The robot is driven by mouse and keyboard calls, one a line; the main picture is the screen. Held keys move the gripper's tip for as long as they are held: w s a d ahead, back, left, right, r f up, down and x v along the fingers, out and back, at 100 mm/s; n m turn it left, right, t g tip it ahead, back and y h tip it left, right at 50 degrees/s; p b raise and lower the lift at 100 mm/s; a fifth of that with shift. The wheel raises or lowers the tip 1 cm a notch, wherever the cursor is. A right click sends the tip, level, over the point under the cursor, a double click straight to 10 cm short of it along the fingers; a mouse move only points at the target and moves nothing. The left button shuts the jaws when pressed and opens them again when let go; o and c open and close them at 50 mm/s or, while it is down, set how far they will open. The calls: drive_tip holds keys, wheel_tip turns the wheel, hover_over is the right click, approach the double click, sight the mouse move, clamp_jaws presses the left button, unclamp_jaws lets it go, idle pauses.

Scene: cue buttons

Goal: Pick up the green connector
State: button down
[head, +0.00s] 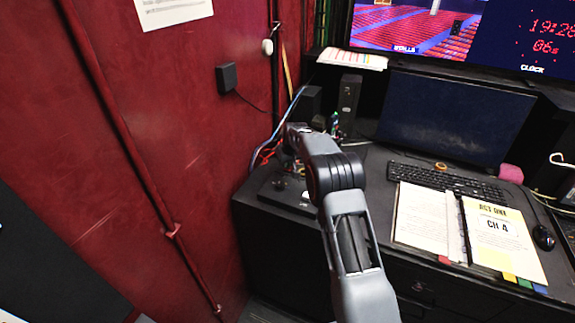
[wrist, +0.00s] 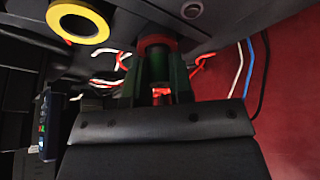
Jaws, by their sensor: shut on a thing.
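In the head view my wrist covers the gripper and the connector, at the left back of the desk.
A yellow ring (wrist: 80,20) and a small round button (wrist: 191,10) are near in the wrist view. Loose cables (head: 268,150) run beside the red wall (head: 190,130). The desk also holds a keyboard (head: 445,180), open papers (head: 425,215) and a mouse (head: 543,238).

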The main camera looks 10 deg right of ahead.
drive_tip(key=shift+r, duration=0.3)
drive_tip(key=v, duration=0.1)
drive_tip(key=b+v, duration=0.1)
drive_tip(key=v, duration=0.1)
drive_tip(key=shift+w+r+b, duration=0.15)
drive_tip(key=shift+w+b, duration=0.15)
drive_tip(key=s+d+r+b, duration=0.2)
drive_tip(key=s+r+b, duration=0.2)
drive_tip(key=s+r, duration=0.5)
drive_tip(key=s, duration=0.4)
drive_tip(key=shift+s+r, duration=0.15)
drive_tip(key=shift+s, duration=0.05)
